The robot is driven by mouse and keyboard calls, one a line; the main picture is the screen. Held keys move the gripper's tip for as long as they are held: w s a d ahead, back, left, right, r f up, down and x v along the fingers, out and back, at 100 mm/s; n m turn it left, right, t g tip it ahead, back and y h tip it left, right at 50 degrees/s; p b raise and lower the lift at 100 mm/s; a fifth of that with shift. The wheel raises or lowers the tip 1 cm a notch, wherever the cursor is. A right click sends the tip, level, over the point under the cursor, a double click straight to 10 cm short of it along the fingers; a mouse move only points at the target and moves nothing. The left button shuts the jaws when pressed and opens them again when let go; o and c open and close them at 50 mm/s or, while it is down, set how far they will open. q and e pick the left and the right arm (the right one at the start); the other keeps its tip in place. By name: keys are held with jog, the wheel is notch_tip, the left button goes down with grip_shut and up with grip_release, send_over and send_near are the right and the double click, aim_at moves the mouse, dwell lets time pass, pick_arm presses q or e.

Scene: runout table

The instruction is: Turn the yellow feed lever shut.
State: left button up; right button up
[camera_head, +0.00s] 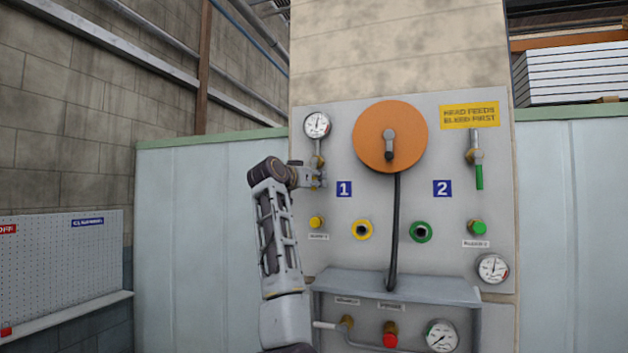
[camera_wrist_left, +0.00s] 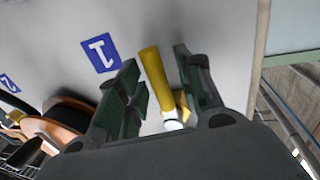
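The yellow feed lever (camera_wrist_left: 151,68) shows in the left wrist view as a yellow bar running up the picture from a pale metal and yellow fitting. In the head view my left gripper (camera_head: 318,178) is at the panel, below the upper left gauge, and hides the lever. In the left wrist view my left gripper (camera_wrist_left: 157,62) is open, one finger on each side of the lever, with a gap showing on both sides. My right gripper is in neither view.
The grey panel (camera_head: 450,220) carries an orange hose reel (camera_head: 372,133) with a black hose, a green lever (camera_head: 479,176) on the right, and several gauges and coloured fittings. A shelf (camera_head: 400,287) juts out below. Space left of my arm is clear.

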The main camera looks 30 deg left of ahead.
pick_arm(q)
grip_shut()
jog(key=shift+s, duration=0.1)
dwell(0.4)
